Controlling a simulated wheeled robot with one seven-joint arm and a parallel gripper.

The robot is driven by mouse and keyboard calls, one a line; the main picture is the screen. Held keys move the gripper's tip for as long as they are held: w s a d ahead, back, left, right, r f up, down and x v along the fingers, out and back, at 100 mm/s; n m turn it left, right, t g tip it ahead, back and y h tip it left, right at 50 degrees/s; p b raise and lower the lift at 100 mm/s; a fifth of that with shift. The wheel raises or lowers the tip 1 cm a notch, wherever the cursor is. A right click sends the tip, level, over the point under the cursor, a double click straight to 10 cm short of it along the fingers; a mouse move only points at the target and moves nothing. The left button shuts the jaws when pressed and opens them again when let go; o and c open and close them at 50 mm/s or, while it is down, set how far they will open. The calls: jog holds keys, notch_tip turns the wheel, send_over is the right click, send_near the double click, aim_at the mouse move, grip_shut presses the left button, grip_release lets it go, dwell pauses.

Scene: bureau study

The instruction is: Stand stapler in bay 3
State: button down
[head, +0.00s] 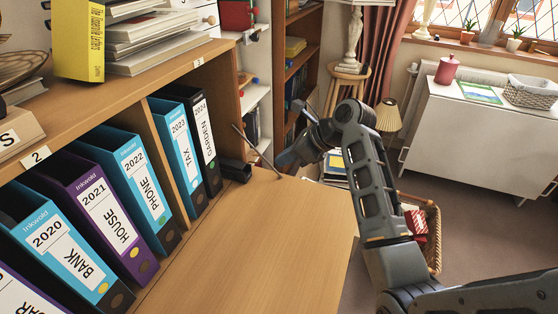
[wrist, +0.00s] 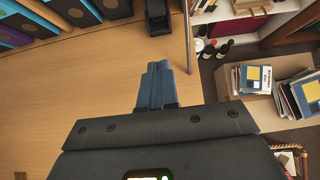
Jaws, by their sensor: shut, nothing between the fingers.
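Bay 3, under the label 3 (head: 198,62), holds a blue TAX binder (head: 177,150) and a black GARDEN binder (head: 203,135). A small black object (head: 236,170), which looks like the stapler, is at the bay's front right, beside the GARDEN binder. It also shows at the top of the wrist view (wrist: 158,17); I cannot tell whether it is standing or lying. My gripper (head: 284,165) is over the desk's right part, to the right of that object and apart from it. In the wrist view its blue-grey fingers (wrist: 155,85) are together and empty.
The wooden desk surface (head: 270,235) is clear in front of the bays. A thin metal stay (head: 255,148) slants down to it on the right. Several binders fill the bays to the left. Books (wrist: 300,98) and a basket (head: 433,240) are beyond the right edge.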

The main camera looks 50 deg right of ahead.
aim_at(232, 163)
jog(key=x, duration=0.8)
jog(key=shift+w+a+f, duration=0.1)
jog(key=shift+w+a, duration=0.2)
jog(key=shift+w, duration=0.4)
jog(key=shift+w+a, duration=0.2)
jog(key=shift+w, duration=0.35)
jog(key=shift+w+a, duration=0.25)
jog(key=shift+w, duration=0.35)
jog(key=w, duration=0.1)
jog(key=w+a+p, duration=0.1)
jog(key=w, duration=0.1)
jog(key=w+p, duration=0.1)
jog(key=shift+w+a+r, duration=0.3)
jog(key=shift+a, duration=0.1)
jog(key=shift+w+a+f, duration=0.15)
jog(key=shift+w, duration=0.2)
jog(key=shift+s+p, duration=0.1)
jog(key=shift+p, duration=0.25)
